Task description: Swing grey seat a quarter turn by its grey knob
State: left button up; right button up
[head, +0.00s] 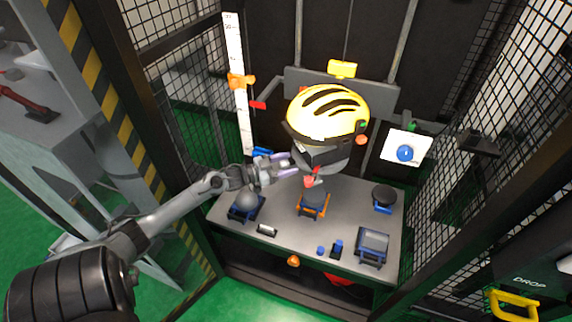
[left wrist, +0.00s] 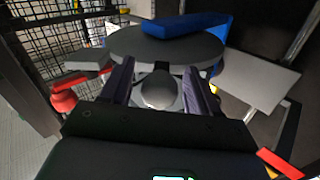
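The grey seat is a flat round grey disc (left wrist: 150,42) in the left wrist view, with a blue bar (left wrist: 188,24) across its top. In the head view the seat (head: 334,167) shows only partly, under the yellow helmet (head: 328,110). The rounded grey knob (left wrist: 158,92) sticks out toward me from the seat's near side. My left gripper (head: 286,165) is open, its purple fingers on either side of the knob; it also shows in the left wrist view (left wrist: 160,75). Whether either finger touches the knob I cannot tell. My right gripper is not in view.
The grey table (head: 283,243) below carries several blue, grey and orange fixtures. A white scale (head: 234,70) with an orange marker (head: 240,81) stands behind left. A white panel with a blue ball (head: 404,153) is at right. Mesh walls close both sides.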

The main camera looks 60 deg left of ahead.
pick_arm(q)
jog(key=shift+r, duration=0.5)
jog(key=r+p, duration=0.1)
jog(key=r, duration=0.1)
jog(key=r+p, duration=0.1)
jog(key=r, duration=0.1)
jog(key=shift+d, duration=0.2)
jog(key=w+d+r+p, duration=0.3)
jog(key=d+r, duration=0.3)
jog(key=d, duration=0.4)
jog(key=shift+w+d, duration=0.2)
jog(key=shift+d, duration=0.2)
